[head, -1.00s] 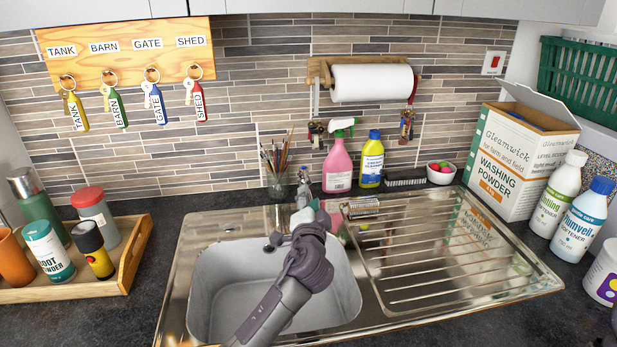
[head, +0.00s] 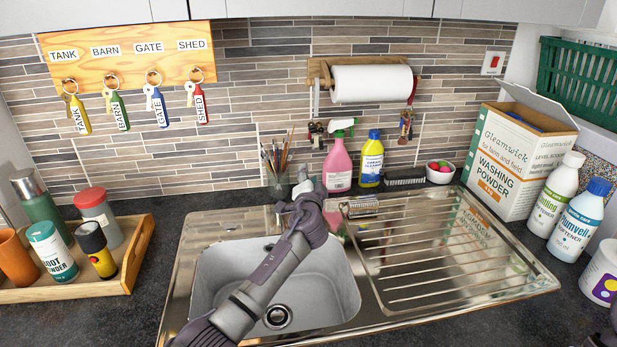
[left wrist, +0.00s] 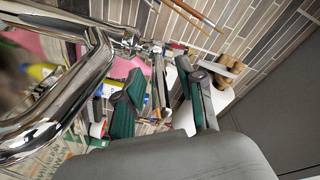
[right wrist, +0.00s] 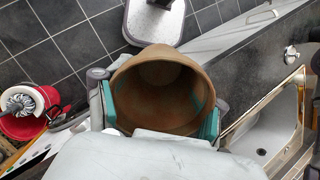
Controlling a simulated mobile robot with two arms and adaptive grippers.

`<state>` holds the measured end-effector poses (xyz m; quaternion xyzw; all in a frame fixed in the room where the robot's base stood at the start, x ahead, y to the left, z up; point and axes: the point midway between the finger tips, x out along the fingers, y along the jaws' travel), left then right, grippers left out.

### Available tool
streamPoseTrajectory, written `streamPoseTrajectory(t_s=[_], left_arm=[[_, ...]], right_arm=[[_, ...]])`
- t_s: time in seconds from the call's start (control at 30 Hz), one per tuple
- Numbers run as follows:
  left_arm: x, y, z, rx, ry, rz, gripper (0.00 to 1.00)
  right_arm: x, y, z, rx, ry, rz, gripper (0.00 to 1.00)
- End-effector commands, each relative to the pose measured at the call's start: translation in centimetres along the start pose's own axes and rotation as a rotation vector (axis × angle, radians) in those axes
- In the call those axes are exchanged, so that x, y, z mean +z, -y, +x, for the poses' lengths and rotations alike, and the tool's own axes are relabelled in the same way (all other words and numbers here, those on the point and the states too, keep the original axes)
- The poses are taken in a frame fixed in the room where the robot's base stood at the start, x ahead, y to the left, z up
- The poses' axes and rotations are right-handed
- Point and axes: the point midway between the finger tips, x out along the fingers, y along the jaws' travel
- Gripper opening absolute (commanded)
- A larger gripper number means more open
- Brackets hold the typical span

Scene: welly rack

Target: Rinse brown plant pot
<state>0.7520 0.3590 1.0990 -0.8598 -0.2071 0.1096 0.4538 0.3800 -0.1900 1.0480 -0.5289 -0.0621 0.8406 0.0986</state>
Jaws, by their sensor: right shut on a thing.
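The brown plant pot (right wrist: 162,72) shows in the right wrist view, its open mouth towards the camera. My right gripper (right wrist: 162,112) is shut on it, with green finger pads against both sides. The pot is not visible in the head view. My left gripper (head: 310,192) is above the back of the sink (head: 213,268), close to the tap, which it mostly hides in the head view.
A wooden tray (head: 125,277) with bottles stands left of the sink. A pink spray bottle (head: 338,165), a yellow bottle (head: 371,160) and a jar of brushes (head: 278,185) stand behind. The ribbed drainer (head: 440,255) is clear; a washing powder box (head: 515,160) stands right.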

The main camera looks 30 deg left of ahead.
Motion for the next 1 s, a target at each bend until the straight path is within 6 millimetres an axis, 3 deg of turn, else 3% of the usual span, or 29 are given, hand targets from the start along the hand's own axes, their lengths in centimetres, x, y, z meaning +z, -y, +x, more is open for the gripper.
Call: streamPoseTrajectory(t_s=[0.07, 0.2, 0.3, 0.67, 1.0], left_arm=[[0.0, 0.0, 0.0, 0.000, 0.000, 0.000, 0.35], [0.0, 0.0, 0.0, 0.000, 0.000, 0.000, 0.12], [0.0, 0.0, 0.0, 0.000, 0.000, 0.000, 0.00], [0.0, -0.1, 0.0, -0.002, 0.003, 0.000, 0.00], [-0.3, -1.3, 0.3, -0.092, 0.129, -0.005, 0.00]], right_arm=[[0.0, 0.0, 0.0, 0.000, 0.000, 0.000, 0.34], [0.0, 0.0, 0.0, 0.000, 0.000, 0.000, 0.34], [0.0, 0.0, 0.0, 0.000, 0.000, 0.000, 0.34], [-0.1, -0.1, 0.2, 0.000, 0.000, 0.000, 0.34], [-2.7, -1.3, 5.6, 0.000, 0.000, 0.000, 0.34]])
